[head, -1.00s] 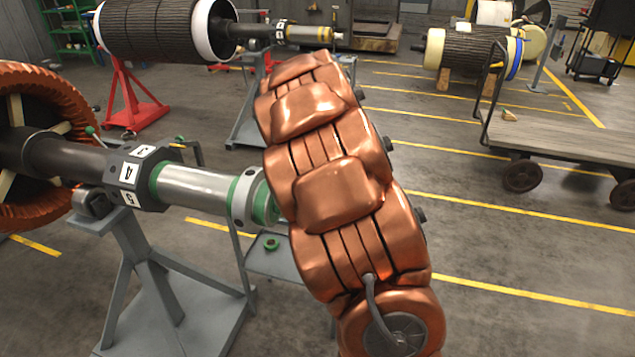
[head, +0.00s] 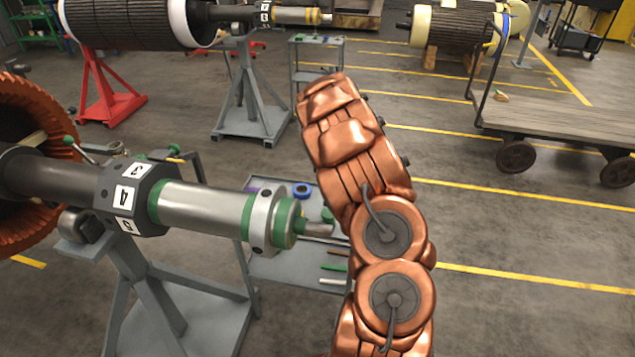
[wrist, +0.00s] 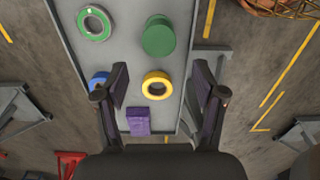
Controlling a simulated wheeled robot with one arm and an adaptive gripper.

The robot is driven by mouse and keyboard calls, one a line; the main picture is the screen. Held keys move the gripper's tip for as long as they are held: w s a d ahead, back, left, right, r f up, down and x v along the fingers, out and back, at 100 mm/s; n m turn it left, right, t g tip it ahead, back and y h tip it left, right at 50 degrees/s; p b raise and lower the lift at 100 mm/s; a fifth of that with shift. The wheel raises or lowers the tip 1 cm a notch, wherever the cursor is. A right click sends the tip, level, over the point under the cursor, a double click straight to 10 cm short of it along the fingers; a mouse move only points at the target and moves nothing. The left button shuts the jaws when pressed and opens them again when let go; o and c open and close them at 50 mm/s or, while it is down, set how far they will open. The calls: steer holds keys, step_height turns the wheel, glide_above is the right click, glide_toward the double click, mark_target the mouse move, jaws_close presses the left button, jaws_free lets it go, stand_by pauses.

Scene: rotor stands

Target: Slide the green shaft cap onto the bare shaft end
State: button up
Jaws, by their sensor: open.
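The green shaft cap (wrist: 158,36) is a solid green cylinder on the grey tray (wrist: 72,42), seen from above in the wrist view. In the head view, a green piece on the tray (head: 327,214) is partly hidden by my arm and may be the cap. My gripper (wrist: 158,70) is open and empty above the tray, with the cap ahead of its fingertips. The gripper itself is hidden in the head view. The steel shaft (head: 205,208) lies level on its stand. Its right end has a collar, a green band and a thin grey tip (head: 312,229).
A yellow ring (wrist: 156,85) sits between the fingers in the picture. A green ring (wrist: 94,22), a blue ring (wrist: 98,80) and a purple block (wrist: 138,121) are also on the tray. A flat cart (head: 560,120) stands to the right.

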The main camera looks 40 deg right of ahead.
mark_target(329, 213)
steer(key=shift+w+f, duration=0.1)
steer(key=shift+f, duration=0.7)
steer(key=shift+f+b, duration=0.85)
steer(key=shift+f, duration=3.25)
steer(key=c, duration=0.9)
